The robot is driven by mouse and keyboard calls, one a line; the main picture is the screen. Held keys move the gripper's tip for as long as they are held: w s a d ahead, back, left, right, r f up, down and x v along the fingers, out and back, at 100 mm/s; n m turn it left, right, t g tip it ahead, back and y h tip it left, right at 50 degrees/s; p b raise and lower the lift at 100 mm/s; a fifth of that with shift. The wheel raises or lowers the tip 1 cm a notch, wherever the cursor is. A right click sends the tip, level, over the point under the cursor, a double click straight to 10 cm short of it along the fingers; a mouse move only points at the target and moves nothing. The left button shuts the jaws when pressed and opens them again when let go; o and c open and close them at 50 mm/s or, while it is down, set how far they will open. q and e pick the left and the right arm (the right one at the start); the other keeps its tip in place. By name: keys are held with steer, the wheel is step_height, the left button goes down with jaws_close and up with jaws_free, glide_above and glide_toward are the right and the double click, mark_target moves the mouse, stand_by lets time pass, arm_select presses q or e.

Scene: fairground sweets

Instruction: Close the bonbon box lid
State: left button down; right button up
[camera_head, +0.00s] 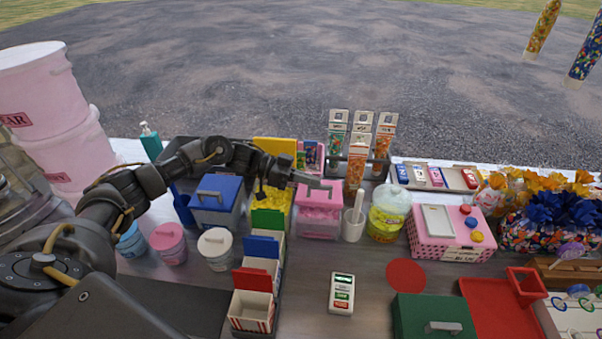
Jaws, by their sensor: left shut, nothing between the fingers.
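A pink box (318,230) stands in the back row near the middle; no label shows which box holds bonbons. Its top looks pink, and I cannot tell whether its lid is fully down. My left gripper (326,187) is shut and empty, just over the back part of the pink box's top; I cannot tell whether it touches. The yellow box beside it has its yellow lid (273,149) standing upright at the back, partly behind my left arm. The blue box (216,197) has its lid down, handle on top. My right gripper is out of view.
Striped cartons (254,300), a card reader (342,293) and a green box (434,316) are in front. The counter between has free room.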

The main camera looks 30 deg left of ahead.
mark_target(309, 199)
arm_select(q)
steer(key=shift+s+d+f+m, duration=0.25)
steer(key=shift+s+f+m, duration=0.15)
steer(key=shift+s+f, duration=0.2)
steer(key=shift+s+d+f+b, duration=0.15)
steer(key=shift+s+f, duration=0.15)
steer(key=shift+f, duration=0.2)
steer(key=shift+s+d+f+b, duration=0.15)
steer(key=shift+s+f, duration=0.1)
steer(key=shift+f, duration=0.2)
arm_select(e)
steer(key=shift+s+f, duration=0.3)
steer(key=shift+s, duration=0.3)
arm_select(q)
steer(key=shift+s+f, duration=0.1)
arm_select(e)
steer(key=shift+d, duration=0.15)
